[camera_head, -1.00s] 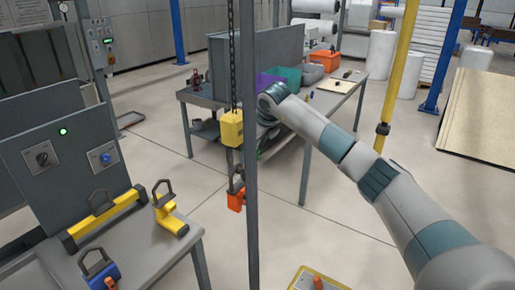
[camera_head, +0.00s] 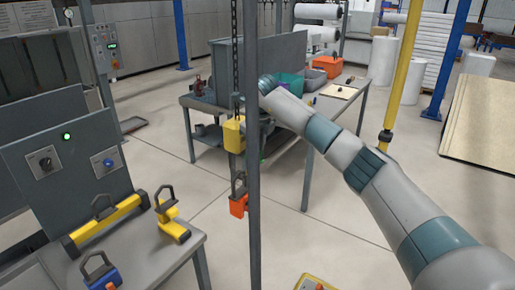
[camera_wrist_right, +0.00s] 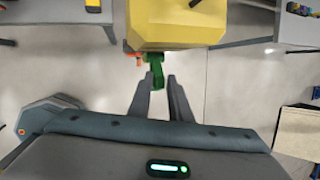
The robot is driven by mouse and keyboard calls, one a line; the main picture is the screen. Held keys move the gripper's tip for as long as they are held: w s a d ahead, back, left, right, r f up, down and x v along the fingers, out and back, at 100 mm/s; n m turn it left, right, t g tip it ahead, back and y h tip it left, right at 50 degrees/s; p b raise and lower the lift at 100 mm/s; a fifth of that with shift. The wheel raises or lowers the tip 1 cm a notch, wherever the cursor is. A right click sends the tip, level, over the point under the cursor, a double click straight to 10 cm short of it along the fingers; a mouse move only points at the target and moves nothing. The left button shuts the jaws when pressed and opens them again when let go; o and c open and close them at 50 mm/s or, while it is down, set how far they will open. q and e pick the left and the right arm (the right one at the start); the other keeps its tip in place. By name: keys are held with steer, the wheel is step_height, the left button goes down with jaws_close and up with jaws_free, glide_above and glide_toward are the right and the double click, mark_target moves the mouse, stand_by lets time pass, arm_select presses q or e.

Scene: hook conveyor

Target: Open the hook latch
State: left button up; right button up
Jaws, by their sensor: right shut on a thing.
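The yellow hoist block (camera_head: 234,134) hangs from a dark chain (camera_head: 235,60), partly hidden behind a grey post in the head view. A dark hook part (camera_head: 238,183) and an orange piece (camera_head: 239,205) hang below it. In the right wrist view the yellow block (camera_wrist_right: 176,22) fills the top middle. A green latch tab (camera_wrist_right: 156,73) sits under its edge, with a bit of orange (camera_wrist_right: 133,53) beside it. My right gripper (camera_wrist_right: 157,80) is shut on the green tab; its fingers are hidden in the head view. My left gripper is not in view.
A grey table (camera_head: 150,250) with yellow and blue hooked parts is at the left front. Open floor lies at right.

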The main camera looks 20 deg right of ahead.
steer(key=shift+w+d+r+h, duration=0.2)
steer(key=shift+w+r+h, duration=0.1)
steer(key=shift+r, duration=0.25)
steer(key=o, duration=0.8)
steer(key=shift+s+d+f+g, duration=0.1)
steer(key=shift+d+f+g, duration=0.1)
steer(key=shift+g, duration=0.1)
steer(key=shift+a, duration=0.1)
steer(key=shift+a+r, duration=0.3)
steer(key=shift+r, duration=0.2)
steer(key=shift+s+v, duration=0.2)
steer(key=shift+v, duration=3.8)
steer(key=shift+f, duration=0.1)
